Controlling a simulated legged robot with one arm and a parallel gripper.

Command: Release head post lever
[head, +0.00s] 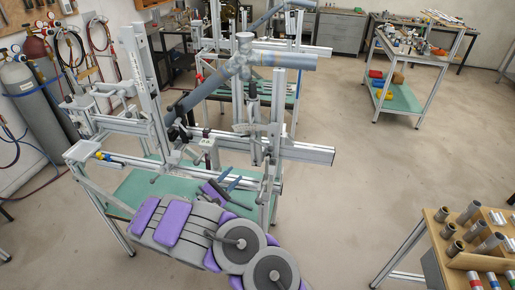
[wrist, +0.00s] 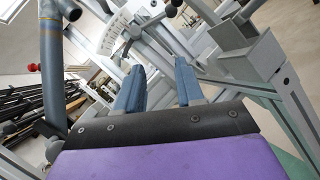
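The frame jig (head: 305,151) stands on a green-shelved stand in the head view, with a grey-blue bicycle frame tube (head: 285,60) clamped in it. My gripper (head: 229,177) is low at the front of the jig. In the wrist view, its two blue fingers (wrist: 158,82) are spread apart with nothing between them. A small dark lever (wrist: 128,46) shows beyond the left finger, apart from it; I cannot tell whether it is the head post lever. A grey metal bracket (wrist: 250,55) stands to the right of the fingers.
A wooden-topped bench (head: 449,240) with metal tubes stands at the right front. Gas cylinders (head: 38,95) stand at the left wall. A cart (head: 404,98) with coloured bins is at the back right. The floor (head: 360,190) between is clear.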

